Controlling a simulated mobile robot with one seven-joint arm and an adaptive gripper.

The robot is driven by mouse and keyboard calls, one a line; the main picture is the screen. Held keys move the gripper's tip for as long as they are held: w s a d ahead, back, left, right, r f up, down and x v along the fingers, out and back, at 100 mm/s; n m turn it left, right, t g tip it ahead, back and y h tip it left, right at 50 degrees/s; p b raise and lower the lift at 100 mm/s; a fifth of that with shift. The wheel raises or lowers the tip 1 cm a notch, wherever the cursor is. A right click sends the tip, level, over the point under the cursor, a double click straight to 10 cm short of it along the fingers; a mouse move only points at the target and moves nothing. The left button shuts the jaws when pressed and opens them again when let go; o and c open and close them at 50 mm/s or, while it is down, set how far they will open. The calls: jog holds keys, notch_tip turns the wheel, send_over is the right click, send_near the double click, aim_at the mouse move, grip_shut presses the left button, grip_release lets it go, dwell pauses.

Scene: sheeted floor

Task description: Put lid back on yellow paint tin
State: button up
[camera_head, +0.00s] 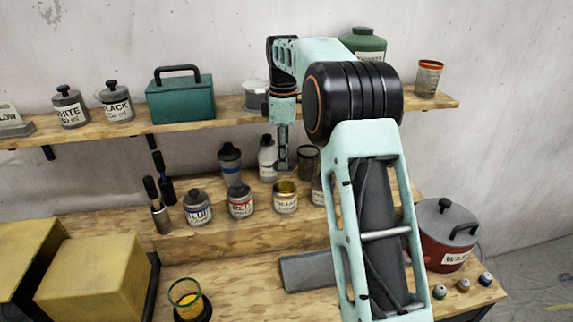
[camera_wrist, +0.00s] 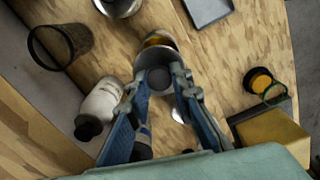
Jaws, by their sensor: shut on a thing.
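The yellow paint tin (camera_head: 286,203) stands open on the raised wooden step, with yellow inside and a white label. It shows partly in the wrist view (camera_wrist: 157,41), beyond my fingertips. My gripper (camera_head: 283,163) points down above and slightly behind the tin in the head view. In the wrist view my gripper (camera_wrist: 160,79) is shut on the grey knob of a lid (camera_wrist: 150,60). The lid overlaps the near part of the tin's opening, leaving a yellow strip showing. Whether lid and tin touch cannot be told.
The red tin (camera_head: 241,204) and blue tin (camera_head: 198,209) stand left of the yellow one. A white bottle (camera_head: 267,160) and a dark mesh cup (camera_head: 308,160) stand close behind. A grey tray (camera_head: 308,270) and a green-rimmed container (camera_head: 187,297) are on the lower bench.

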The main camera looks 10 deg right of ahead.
notch_tip(320, 180, down, 6)
jog(key=b, duration=0.1)
jog(key=shift+f, duration=0.15)
dwell(0.5)
dwell(1.5)
jog(key=shift+f+p, duration=0.15)
jog(key=shift+p, duration=0.35)
dwell(1.1)
jog(key=o, duration=1)
jog(key=shift+c, duration=0.2)
jog(key=shift+o, duration=0.4)
jog(key=o, duration=0.4)
jog(key=shift+r, duration=3.55)
